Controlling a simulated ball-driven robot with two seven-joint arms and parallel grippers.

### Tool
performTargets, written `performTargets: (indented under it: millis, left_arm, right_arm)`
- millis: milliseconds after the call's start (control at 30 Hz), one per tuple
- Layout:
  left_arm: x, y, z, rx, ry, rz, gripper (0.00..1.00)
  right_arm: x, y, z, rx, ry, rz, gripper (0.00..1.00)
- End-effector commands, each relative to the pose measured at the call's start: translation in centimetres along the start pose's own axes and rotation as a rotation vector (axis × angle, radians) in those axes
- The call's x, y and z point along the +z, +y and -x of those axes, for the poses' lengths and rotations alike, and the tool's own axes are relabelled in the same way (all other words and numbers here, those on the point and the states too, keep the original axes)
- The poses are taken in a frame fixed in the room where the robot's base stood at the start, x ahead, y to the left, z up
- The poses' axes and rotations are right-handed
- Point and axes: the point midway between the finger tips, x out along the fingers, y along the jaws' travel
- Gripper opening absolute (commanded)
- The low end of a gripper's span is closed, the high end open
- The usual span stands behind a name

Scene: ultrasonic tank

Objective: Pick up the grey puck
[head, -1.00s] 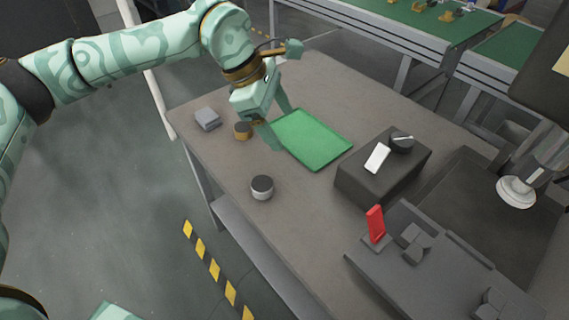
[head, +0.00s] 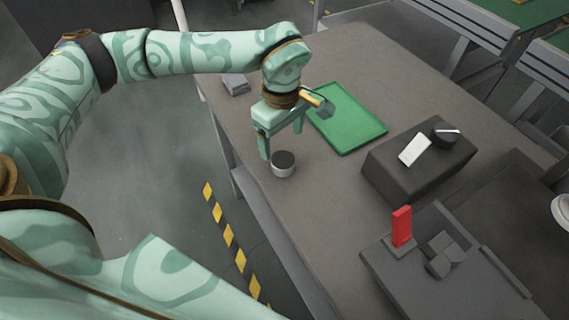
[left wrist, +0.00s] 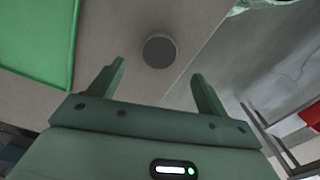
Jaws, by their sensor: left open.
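The grey puck (head: 283,169), a short cylinder with light sides and a dark top, stands on the table near its left edge. My left gripper (head: 281,142) is open and empty, pointing down just above and behind the puck. In the left wrist view the puck's round dark top (left wrist: 159,50) lies centred between the two spread fingers (left wrist: 158,68), a little beyond the tips. The fingers do not appear to touch it. My right gripper is not in view.
A green tray (head: 345,120) lies behind and right of the puck. A grey block (head: 235,84) sits at the far left. A dark box (head: 385,175) and a fixture with a red upright piece (head: 402,226) stand to the right. Bare table lies between.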

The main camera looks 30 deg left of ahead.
Motion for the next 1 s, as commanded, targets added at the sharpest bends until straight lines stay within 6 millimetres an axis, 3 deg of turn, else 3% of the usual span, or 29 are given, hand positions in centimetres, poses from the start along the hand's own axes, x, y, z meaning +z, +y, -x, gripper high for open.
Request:
performTargets:
  millis: [33,267,533,767,967,1000]
  left_arm:
    - [0.0,0.0,-0.9,-0.001,-0.001,0.0,0.77]
    - [0.0,0.0,-2.4,0.0,-0.001,0.0,0.77]
    - [-0.1,0.1,-6.7,-0.003,-0.002,0.0,0.77]
    - [-0.1,0.1,-6.8,0.002,0.0,0.0,0.77]
    - [-0.1,0.1,-6.8,0.002,0.0,0.0,0.27]
    - [-0.1,0.1,-6.8,0.001,0.0,0.0,0.22]
  right_arm:
    - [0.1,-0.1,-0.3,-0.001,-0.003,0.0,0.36]
    - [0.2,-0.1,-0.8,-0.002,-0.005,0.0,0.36]
    - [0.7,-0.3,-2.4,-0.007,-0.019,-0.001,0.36]
    - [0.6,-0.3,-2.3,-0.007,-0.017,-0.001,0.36]
    - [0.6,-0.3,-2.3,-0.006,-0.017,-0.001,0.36]
    - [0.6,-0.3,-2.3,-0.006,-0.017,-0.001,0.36]
